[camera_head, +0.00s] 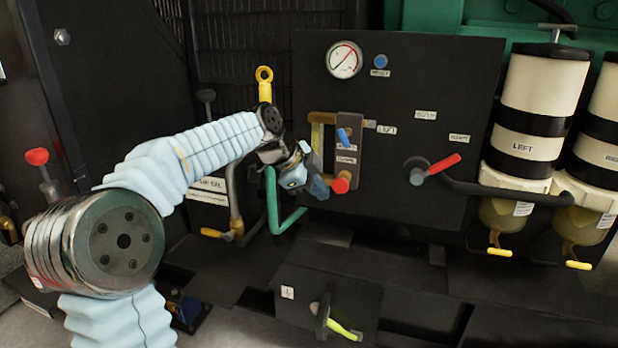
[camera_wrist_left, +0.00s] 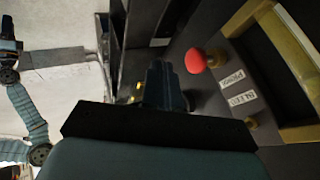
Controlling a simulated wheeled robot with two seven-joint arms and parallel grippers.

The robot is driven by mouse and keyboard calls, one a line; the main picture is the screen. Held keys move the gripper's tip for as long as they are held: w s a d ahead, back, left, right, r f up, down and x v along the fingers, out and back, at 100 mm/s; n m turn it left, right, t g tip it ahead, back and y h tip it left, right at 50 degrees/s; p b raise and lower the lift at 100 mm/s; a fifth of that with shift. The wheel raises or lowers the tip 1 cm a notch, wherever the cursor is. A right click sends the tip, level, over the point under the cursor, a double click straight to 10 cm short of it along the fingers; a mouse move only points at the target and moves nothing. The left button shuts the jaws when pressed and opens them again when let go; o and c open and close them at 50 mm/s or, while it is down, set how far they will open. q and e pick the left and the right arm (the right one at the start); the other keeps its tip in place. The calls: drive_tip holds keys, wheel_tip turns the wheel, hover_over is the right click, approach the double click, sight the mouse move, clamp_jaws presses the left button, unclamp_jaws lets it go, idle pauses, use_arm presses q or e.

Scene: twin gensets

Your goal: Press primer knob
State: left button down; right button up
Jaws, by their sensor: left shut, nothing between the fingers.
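The primer knob is a red round knob (camera_head: 341,183) at the foot of a small bracket on the dark panel. In the left wrist view the red knob (camera_wrist_left: 195,61) is right of the fingers, by the PRIMER label (camera_wrist_left: 231,79). My left gripper (camera_head: 319,187) is shut and empty, just left of the knob in the head view. In the left wrist view the shut fingers (camera_wrist_left: 163,82) point past the knob, with a visible gap in the picture. I cannot tell whether they touch. My right gripper is not seen.
A red-handled selector lever (camera_head: 443,164) is to the right, and a pressure gauge (camera_head: 344,60) is above. A yellow ring handle (camera_head: 264,82) stands behind my wrist. A green pipe (camera_head: 273,205) runs below my gripper.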

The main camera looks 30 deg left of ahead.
sight(341, 185)
use_arm(q)
drive_tip(key=w+f+p, duration=0.1)
drive_tip(key=w+f, duration=0.1)
drive_tip(key=w, duration=0.3)
drive_tip(key=shift+w+d, duration=0.15)
drive_tip(key=shift+w, duration=0.2)
